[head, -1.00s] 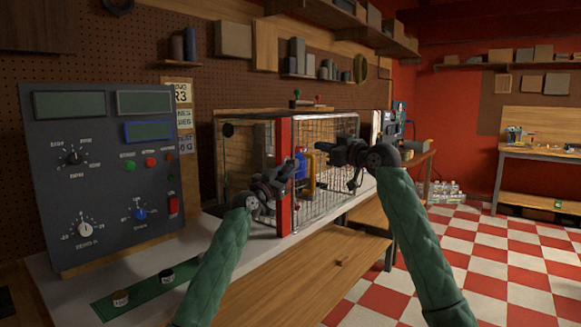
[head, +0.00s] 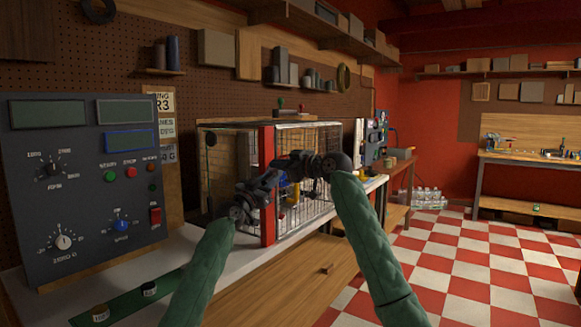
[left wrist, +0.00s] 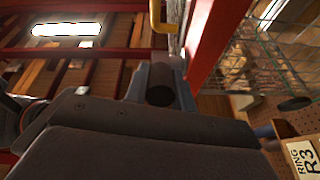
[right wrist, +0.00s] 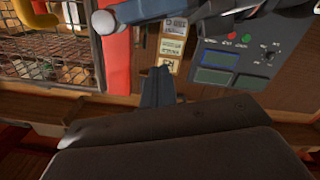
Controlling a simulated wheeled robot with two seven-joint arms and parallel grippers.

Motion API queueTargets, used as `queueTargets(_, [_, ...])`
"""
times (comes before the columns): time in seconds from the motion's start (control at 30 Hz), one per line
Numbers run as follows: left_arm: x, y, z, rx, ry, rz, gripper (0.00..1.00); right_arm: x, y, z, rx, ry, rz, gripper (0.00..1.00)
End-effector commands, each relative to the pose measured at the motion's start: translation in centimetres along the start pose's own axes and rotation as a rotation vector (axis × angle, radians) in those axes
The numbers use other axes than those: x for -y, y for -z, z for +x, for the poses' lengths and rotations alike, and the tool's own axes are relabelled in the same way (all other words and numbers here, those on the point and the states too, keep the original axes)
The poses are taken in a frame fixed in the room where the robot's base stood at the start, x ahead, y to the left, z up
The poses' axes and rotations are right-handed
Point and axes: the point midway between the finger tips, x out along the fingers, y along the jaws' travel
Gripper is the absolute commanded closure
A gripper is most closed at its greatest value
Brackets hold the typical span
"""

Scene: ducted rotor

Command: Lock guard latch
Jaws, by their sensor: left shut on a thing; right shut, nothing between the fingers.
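The mesh guard cage (head: 312,190) stands on the bench with a red post (head: 267,215) at its near corner. The post also shows in the left wrist view (left wrist: 212,40) and the right wrist view (right wrist: 116,60). My left gripper (head: 272,178) is at the post, shut on what looks like a dark round knob (left wrist: 160,88); the grip itself is mostly hidden. My right gripper (head: 285,166) is shut and empty, pointing left in front of the cage, close to the left one. In its own view its fingers (right wrist: 157,86) are together beside the post. I cannot make out the latch's position.
A grey control panel (head: 85,180) stands on the bench at left. A yellow handle (left wrist: 158,18) shows near the post in the left wrist view. A wooden drawer front (head: 290,280) is below the bench. The checkered floor at right (head: 450,270) is clear.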

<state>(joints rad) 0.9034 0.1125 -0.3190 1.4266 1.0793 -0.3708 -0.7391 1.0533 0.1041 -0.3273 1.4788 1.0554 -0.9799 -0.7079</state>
Motion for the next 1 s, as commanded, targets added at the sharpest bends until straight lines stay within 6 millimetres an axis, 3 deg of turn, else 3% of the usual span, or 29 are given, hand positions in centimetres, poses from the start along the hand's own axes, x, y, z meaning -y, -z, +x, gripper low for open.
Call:
queueTargets(0.13, [-0.1,-0.3,-0.1,0.003,-0.001,-0.001,1.0,0.1,0.1,2.6,-0.001,0.001,0.001,1.0])
queueTargets(0.2, [-0.1,-0.3,-0.1,0.003,-0.001,-0.001,1.0,0.0,-1.5,2.6,0.001,-0.001,0.004,1.0])
queueTargets(0.4, [-0.1,-0.3,-0.1,0.003,-0.001,-0.001,1.0,0.0,-3.3,3.0,0.0,-0.001,0.001,1.0])
queueTargets(1.0, [-0.1,-0.3,-0.1,0.004,-0.001,-0.001,1.0,0.0,-4.7,3.2,0.001,-0.003,0.001,1.0])
